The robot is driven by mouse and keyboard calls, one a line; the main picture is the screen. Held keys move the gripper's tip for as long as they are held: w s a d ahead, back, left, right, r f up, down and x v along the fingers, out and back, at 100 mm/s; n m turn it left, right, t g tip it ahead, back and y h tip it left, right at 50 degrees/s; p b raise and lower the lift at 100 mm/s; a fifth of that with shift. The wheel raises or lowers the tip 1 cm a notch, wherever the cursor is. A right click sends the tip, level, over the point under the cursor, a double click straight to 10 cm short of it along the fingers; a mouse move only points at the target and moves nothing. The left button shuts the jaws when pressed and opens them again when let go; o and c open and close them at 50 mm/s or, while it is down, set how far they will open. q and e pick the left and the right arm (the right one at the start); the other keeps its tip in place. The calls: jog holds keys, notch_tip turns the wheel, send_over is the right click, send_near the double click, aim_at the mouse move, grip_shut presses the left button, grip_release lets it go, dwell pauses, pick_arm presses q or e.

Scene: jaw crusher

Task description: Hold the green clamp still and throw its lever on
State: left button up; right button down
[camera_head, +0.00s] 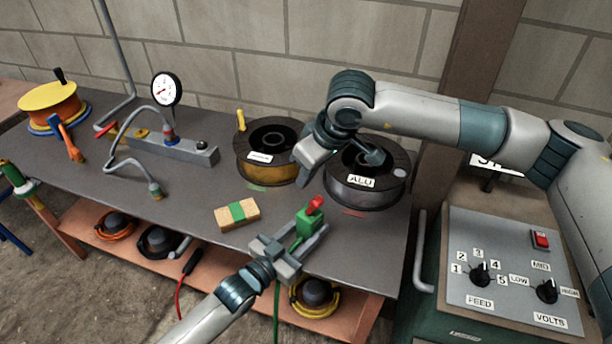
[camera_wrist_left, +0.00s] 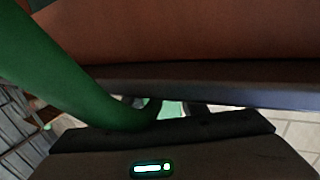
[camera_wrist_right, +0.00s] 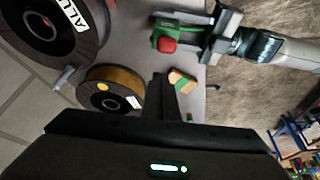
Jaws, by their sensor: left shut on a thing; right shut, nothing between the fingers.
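The green clamp (camera_head: 304,226) is at the table's front edge, with its red lever (camera_head: 314,205) sticking up and leaning slightly right. My left gripper (camera_head: 297,248) is shut on the clamp from the front. The clamp also shows in the right wrist view (camera_wrist_right: 166,29), its red lever end (camera_wrist_right: 167,45) facing that camera. My right gripper (camera_head: 304,178) is shut and empty, above and behind the clamp, apart from the lever. The left wrist view shows a blurred green part (camera_wrist_left: 60,75) close up; the held spot is mostly hidden.
The ALU spool (camera_head: 362,182) and another dark spool (camera_head: 267,130) stand behind the clamp. A wooden block with a green band (camera_head: 237,214) lies to its left. A welder panel (camera_head: 512,270) stands at right. A shelf (camera_head: 205,285) with coils is below the table.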

jog(key=shift+w+a, duration=0.1)
notch_tip(320, 180, up, 9)
send_over(317, 197)
dwell(0.8)
pick_arm(q)
jog(key=o, duration=1.5)
jog(key=shift+o, duration=0.2)
